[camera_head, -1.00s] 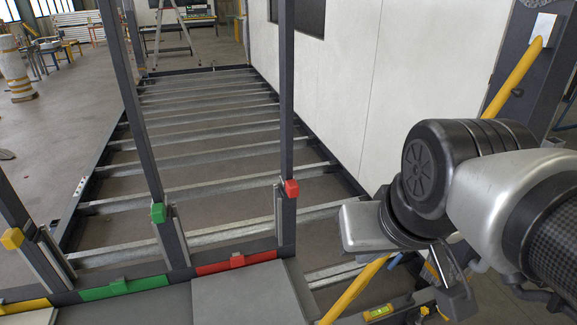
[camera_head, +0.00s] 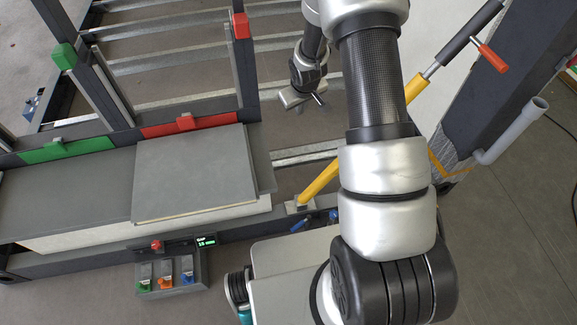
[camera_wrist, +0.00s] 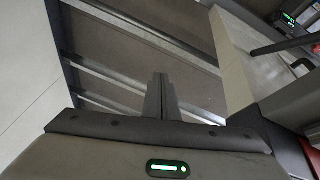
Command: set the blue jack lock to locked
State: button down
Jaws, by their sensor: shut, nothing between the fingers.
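A small blue lever (camera_head: 188,280) sits at the right end of a row on a grey control box (camera_head: 172,284), low in the head view, beside orange and green ones. It has a pale metal piece above it; I cannot tell which setting it is in. My gripper (camera_head: 318,99) is at upper centre in the head view, above the rails and well away from the box. Its dark fingers (camera_wrist: 160,92) are together and empty in the wrist view. The wrist view does not clearly show the blue lever.
The box carries a red knob (camera_head: 156,244) and a lit green display (camera_head: 206,240). A grey panel (camera_head: 190,180) lies behind it. A yellow strut (camera_head: 318,182) rises beside my arm. A grey post (camera_head: 515,90) with a red handle (camera_head: 492,57) stands at right.

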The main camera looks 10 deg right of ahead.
jog(key=s+a+f+n+y+b, duration=0.1)
jog(key=s+f+b, duration=0.1)
jog(key=f, duration=1.2)
jog(key=s+f+b, duration=0.2)
jog(key=f, duration=1.1)
jog(key=g+y+b, duration=0.1)
jog(key=b, duration=0.2)
send_over(300, 224)
jog(key=w+a, duration=0.2)
notch_tip(300, 224, down, 18)
jog(key=r, duration=0.1)
jog(key=shift+n, duration=0.4)
jog(key=b+x, duration=0.1)
jog(key=x, duration=0.2)
jog(key=b+x, duration=0.1)
jog(key=x, duration=0.3)
jog(key=b+x, duration=0.2)
jog(key=x, duration=0.2)
jog(key=shift+s+a+f, duration=0.15)
jog(key=shift+s+a, duration=0.2)
jog(key=shift+s, duration=0.05)
jog(key=shift+s+d+p, duration=0.1)
jog(key=shift+s+d, duration=0.2)
jog(key=shift+s, duration=0.3)
jog(key=shift+s+d+p, duration=0.15)
jog(key=shift+s+d, duration=0.15)
jog(key=shift+s, duration=0.35)
jog(key=shift+s+d+p, duration=0.1)
jog(key=shift+s+d, duration=0.2)
jog(key=shift+s, duration=0.3)
